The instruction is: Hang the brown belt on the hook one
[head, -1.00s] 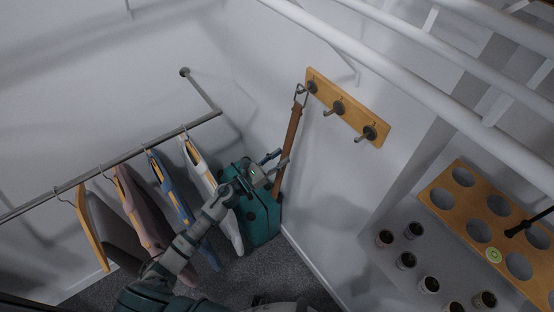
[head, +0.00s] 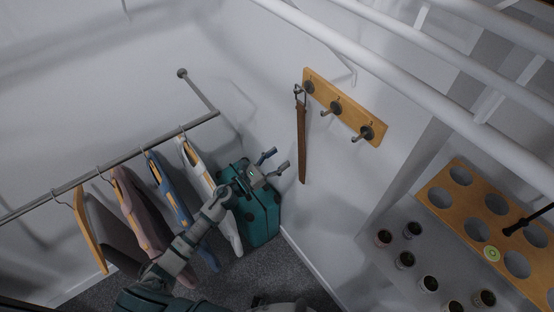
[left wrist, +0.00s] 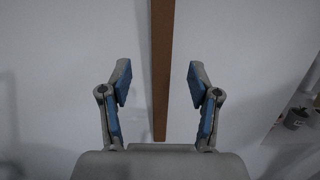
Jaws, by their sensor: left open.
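The brown belt (head: 302,143) hangs straight down along the wall, its buckle on the leftmost hook (head: 308,88) of the wooden hook board (head: 345,107). My left gripper (head: 279,160) is open and empty, to the left of the belt's lower part and apart from it. In the left wrist view the belt (left wrist: 162,65) shows between the two spread fingers (left wrist: 158,84), beyond them, with neither finger touching it. The other two hooks (head: 333,108) are bare. My right gripper is not in view.
A teal suitcase (head: 262,217) stands in the corner below my left gripper. Clothes on hangers (head: 170,190) hang from a rail (head: 110,165) at left. White bars cross the upper right. A wooden board with round holes (head: 437,197) and several small cups are at lower right.

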